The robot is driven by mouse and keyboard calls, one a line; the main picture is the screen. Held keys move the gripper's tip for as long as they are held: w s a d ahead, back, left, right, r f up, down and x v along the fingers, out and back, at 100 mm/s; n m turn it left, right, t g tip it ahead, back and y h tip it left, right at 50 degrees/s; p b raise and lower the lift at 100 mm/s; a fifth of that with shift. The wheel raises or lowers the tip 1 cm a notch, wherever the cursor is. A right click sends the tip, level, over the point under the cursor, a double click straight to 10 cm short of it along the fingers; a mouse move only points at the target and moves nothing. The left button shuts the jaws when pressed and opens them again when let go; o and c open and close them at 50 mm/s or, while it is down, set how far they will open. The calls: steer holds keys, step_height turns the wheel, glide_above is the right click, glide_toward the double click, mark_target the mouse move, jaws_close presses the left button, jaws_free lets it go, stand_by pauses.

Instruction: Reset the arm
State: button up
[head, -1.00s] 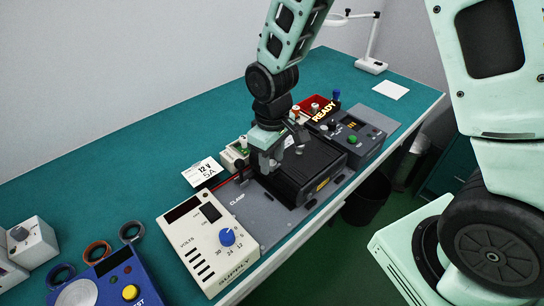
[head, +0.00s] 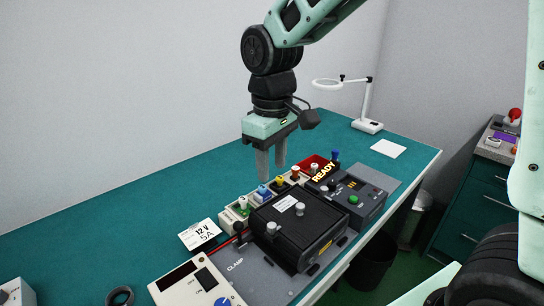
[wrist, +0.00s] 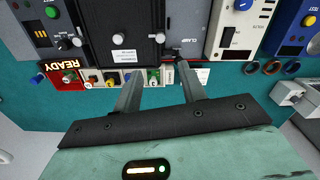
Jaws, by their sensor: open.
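My gripper (head: 270,163) is open and empty in the head view. Its two fingers point down, above and behind the black box (head: 322,229) on the grey plate marked CLAMP (head: 253,263). In the wrist view my gripper (wrist: 160,92) shows both fingers apart with nothing between them. The black box (wrist: 130,20) lies beyond the fingertips there. My upper arm rises toward the top of the head view.
A row of coloured terminals (head: 262,193) runs behind the box. A magnifier lamp (head: 366,122) stands at the back.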

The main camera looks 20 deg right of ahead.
steer(key=shift+r, duration=0.7)
